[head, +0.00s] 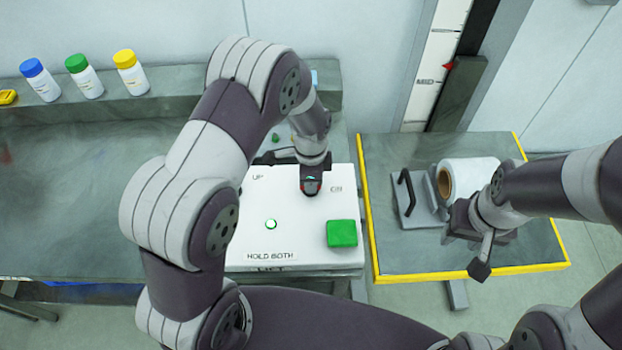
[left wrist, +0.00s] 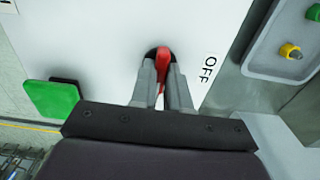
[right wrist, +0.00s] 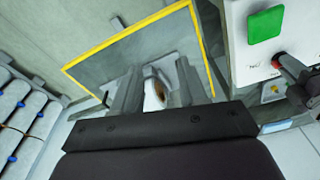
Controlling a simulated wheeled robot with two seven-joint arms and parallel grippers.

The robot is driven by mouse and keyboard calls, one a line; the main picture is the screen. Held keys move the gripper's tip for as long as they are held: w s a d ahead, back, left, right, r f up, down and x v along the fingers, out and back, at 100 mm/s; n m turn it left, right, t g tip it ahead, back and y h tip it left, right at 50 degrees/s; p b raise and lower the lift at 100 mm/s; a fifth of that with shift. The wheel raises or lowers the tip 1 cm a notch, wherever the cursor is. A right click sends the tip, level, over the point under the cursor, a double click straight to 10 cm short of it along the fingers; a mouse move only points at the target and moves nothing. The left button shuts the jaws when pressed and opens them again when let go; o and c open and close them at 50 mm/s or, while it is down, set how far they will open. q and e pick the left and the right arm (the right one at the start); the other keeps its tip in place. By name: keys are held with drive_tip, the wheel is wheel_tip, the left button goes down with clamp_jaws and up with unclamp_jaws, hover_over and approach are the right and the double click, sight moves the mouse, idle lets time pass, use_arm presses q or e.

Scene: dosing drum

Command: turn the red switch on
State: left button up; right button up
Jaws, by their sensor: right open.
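The red switch (left wrist: 163,58) stands in a dark slot on the white panel (head: 295,232); an OFF label is right of it in the left wrist view. In the head view an ON label (head: 336,189) is right of my left gripper (head: 311,187). My left gripper (left wrist: 162,85) has its fingers closed around the red switch, which shows between them. Its exact tilt is hard to tell. My right gripper (right wrist: 158,88) is open and empty near the white roll (head: 470,182) at the right.
A green button (head: 342,233) and a small green light (head: 270,224) are on the panel. A yellow-edged table (head: 400,262) holds a bracket with a black handle (head: 406,190). Capped bottles (head: 83,76) stand on the back-left shelf.

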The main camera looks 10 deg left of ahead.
use_arm(q)
drive_tip(key=o, duration=0.4)
drive_tip(key=shift+w+r, duration=0.15)
drive_tip(key=shift+c, duration=0.2)
drive_tip(key=shift+r, duration=0.15)
wheel_tip(320, 180, up, 12)
drive_tip(key=b, duration=0.2)
drive_tip(key=shift+r, duration=0.15)
